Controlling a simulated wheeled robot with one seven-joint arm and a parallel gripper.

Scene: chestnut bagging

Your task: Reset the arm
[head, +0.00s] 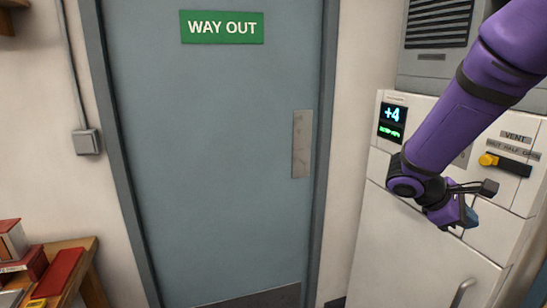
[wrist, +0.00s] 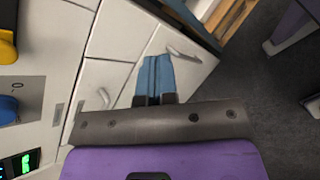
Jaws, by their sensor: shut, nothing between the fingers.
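My purple arm reaches in from the upper right in the head view. My gripper (head: 472,217) hangs at its end, in front of the white cabinet (head: 420,240). In the wrist view, the blue fingers of my gripper (wrist: 156,58) lie side by side, shut and empty. White cabinet doors with handles show behind them. Part of the cabinet's front panel is hidden behind my arm in the head view.
The panel has a lit display (head: 392,123) reading +4 and a vent slider with a yellow knob (head: 489,160). A wooden shelf (head: 85,262) holds red boxes at lower left.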

